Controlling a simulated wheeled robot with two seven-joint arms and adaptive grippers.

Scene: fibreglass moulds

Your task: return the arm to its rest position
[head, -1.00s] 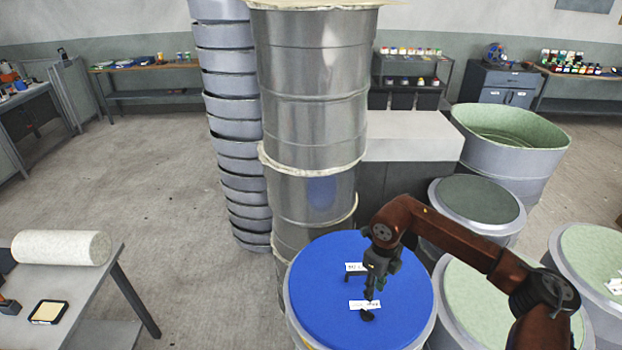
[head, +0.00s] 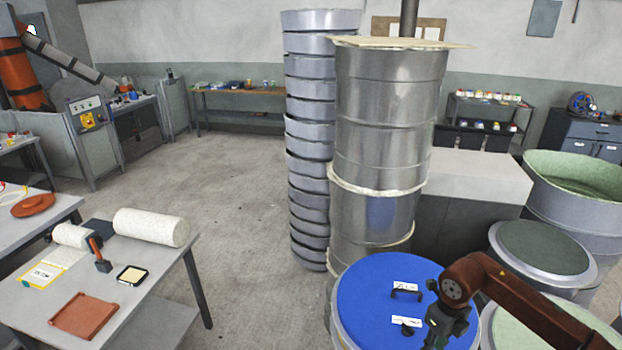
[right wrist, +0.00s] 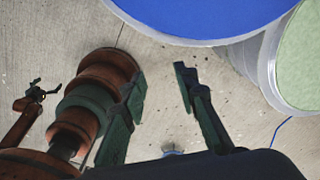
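My right arm (head: 510,295) comes in from the right in the head view. Its gripper (head: 440,325) hangs over the right edge of a round blue lid (head: 365,300); its fingertips are cut off or unclear there. In the right wrist view the right gripper (right wrist: 160,85) has its two dark fingers apart with only floor between them, and the blue lid (right wrist: 215,12) shows beyond. My left gripper (right wrist: 42,90) shows small at the left of that view, its fingers apart and empty. The left arm is not in the head view.
A tall metal drum stack (head: 385,120) stands behind the lid, beside stacked grey rings (head: 308,145). Green-topped drums (head: 540,250) crowd the right. A work table (head: 150,270) with a white roll (head: 152,227) stands at left; floor (head: 245,210) between is clear.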

